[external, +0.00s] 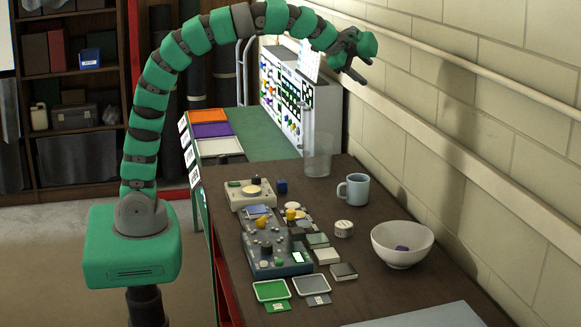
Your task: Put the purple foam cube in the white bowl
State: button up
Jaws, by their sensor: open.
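The white bowl (389,258) stands on the right part of the dark table, near the wall. My gripper (357,76) is high above the far end of the table, up and to the left of the bowl. Its jaws are apart and nothing shows between them. It touches nothing.
A light blue mug (354,190), a clear glass (317,155), a dark blue cube (282,187) and a round white tin (343,229) stand on the table (383,300). Control boxes (272,247) fill its left part. The block wall (490,130) bounds the right.

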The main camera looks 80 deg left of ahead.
jog(key=s+a+r+n+t+b, duration=0.2)
jog(key=s+a+r+n, duration=0.2)
jog(key=s, duration=0.6)
jog(key=s+a+r+n+t+h+b, duration=0.1)
jog(key=s+a+r+n+t+b, duration=0.2)
jog(key=s+r+n, duration=0.3)
jog(key=s+a+r, duration=0.1)
jog(key=s+r, duration=0.1)
jog(key=s, duration=0.1)
jog(key=shift+s+a+h, duration=0.15)
jog(key=shift+s+h, duration=0.15)
jog(key=shift+s, duration=0.1)
jog(key=shift+r, duration=0.1)
